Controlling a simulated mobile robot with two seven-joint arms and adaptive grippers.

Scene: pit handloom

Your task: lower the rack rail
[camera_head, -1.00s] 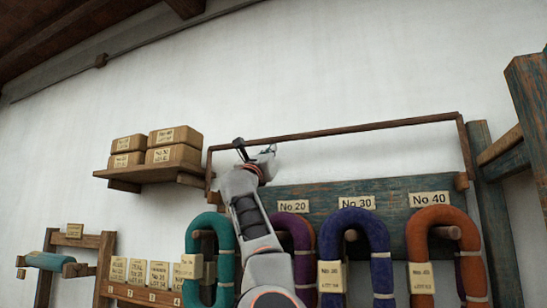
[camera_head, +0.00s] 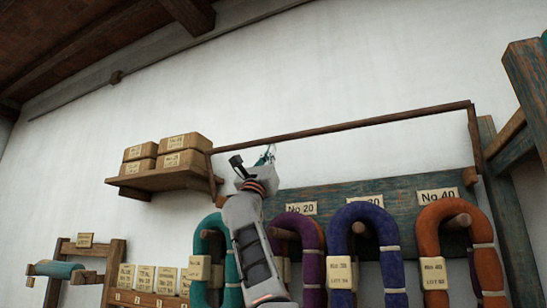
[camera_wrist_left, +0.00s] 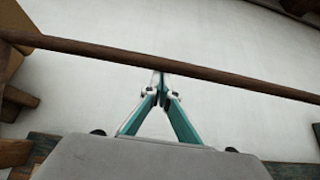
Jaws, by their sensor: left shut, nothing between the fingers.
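The rack rail (camera_head: 350,126) is a thin dark brown bar, raised above the hank rack and held by a side arm at each end. It also crosses the left wrist view (camera_wrist_left: 240,82) slantwise. My left gripper (camera_head: 266,157) is at the rail's left part, just below it in the head view. Its teal fingers (camera_wrist_left: 160,80) are shut with nothing between them. In the wrist view the fingertips meet or overlap the rail's lower edge; I cannot tell whether they touch it. My right gripper is not in view.
Below hangs a blue-green board (camera_head: 400,198) with pegs carrying teal, purple, blue and orange yarn hanks (camera_head: 445,215). A shelf (camera_head: 150,184) with labelled boxes stands close to the left of the gripper. A wooden post (camera_head: 530,90) stands at right. The wall above the rail is clear.

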